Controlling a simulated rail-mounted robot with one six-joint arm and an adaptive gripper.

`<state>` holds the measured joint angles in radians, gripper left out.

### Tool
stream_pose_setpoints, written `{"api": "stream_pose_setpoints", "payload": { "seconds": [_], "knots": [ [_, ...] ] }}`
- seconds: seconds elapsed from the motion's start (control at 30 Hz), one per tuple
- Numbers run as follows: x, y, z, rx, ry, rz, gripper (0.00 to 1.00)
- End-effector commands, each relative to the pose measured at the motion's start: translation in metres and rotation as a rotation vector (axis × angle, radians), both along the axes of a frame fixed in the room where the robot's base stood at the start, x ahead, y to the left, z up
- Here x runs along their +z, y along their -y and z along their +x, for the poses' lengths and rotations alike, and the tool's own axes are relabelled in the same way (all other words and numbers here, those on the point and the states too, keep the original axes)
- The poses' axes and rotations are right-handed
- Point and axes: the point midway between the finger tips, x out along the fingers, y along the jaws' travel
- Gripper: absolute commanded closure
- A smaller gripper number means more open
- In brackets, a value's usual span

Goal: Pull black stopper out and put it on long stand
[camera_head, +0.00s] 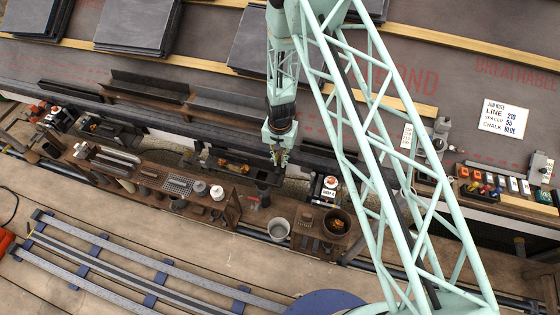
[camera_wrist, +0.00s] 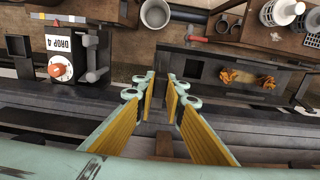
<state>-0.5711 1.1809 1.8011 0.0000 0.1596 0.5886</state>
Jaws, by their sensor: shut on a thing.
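My gripper (camera_head: 277,157) hangs over the gap between the brown work shelf and the dark roof edge. In the wrist view its two yellow-padded fingers (camera_wrist: 160,84) point away and come close together at the tips. They are shut on a small dark thing, taken as the black stopper; it hardly stands out from the dark background and its shape is unclear. A black cylinder (camera_head: 263,189) stands just below my gripper in the head view. Several stands and racks are on the brown shelf, among them a long slotted one (camera_head: 107,160); I cannot tell which is the long stand.
A unit marked DROP 4 (camera_wrist: 62,64) with a red-and-white knob is left of my fingers in the wrist view. A black tray (camera_wrist: 248,78) with orange scraps lies to the right.

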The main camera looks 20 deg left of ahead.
Motion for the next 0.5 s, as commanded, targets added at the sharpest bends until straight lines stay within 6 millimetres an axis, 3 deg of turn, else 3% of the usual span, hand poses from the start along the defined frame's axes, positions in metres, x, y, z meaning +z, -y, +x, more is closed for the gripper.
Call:
{"api": "stream_pose_setpoints", "payload": {
  "seconds": [0.5],
  "knots": [
    [0.013, 0.000, 0.000, 0.000, 0.000, 0.000, 1.00]
  ]
}}
